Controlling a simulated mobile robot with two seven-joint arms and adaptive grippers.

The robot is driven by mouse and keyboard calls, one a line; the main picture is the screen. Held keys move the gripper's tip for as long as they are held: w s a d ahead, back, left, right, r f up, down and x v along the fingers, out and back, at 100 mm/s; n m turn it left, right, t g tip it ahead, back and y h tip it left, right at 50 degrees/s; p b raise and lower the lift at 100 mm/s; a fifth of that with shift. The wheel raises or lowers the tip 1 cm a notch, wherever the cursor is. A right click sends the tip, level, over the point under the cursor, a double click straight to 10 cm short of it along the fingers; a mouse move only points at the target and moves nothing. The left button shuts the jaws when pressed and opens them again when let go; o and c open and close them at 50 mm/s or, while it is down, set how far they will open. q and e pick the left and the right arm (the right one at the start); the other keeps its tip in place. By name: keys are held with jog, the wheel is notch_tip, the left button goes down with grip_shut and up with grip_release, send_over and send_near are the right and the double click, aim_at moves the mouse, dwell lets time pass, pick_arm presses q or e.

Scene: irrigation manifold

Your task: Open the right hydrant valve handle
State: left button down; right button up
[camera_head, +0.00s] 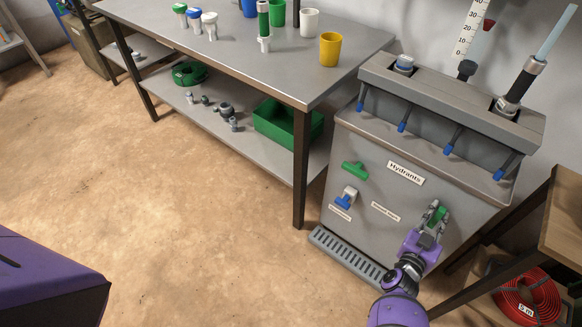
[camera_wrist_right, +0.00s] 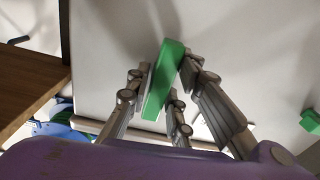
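The right hydrant valve handle (camera_head: 438,214) is a green bar low on the right of the grey hydrant cabinet's front. My right gripper (camera_head: 434,214) reaches the cabinet from below, its fingers on both sides of this handle and partly hiding it. In the right wrist view, the green handle (camera_wrist_right: 163,80) lies tilted between the finger pads of the gripper (camera_wrist_right: 164,82), which appear to press on its two sides. On the cabinet's left side is another green handle (camera_head: 355,170), roughly crosswise, above a blue-and-white tap (camera_head: 346,198). My left gripper is out of view.
A drain grate (camera_head: 345,256) runs along the cabinet's foot. A steel table (camera_head: 262,70) with cups stands to the left, a green crate (camera_head: 285,125) on its lower shelf. A wooden table (camera_head: 565,220) and red hose coil (camera_head: 528,296) are close on the right.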

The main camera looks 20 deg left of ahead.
jog(key=shift+o, duration=1.2)
jog(key=shift+s, duration=0.15)
jog(key=shift+s+a+f, duration=0.1)
jog(key=shift+s, duration=0.2)
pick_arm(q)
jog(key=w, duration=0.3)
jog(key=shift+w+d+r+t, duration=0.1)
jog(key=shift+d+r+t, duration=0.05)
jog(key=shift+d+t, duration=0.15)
pick_arm(e)
jog(key=v, duration=1.1)
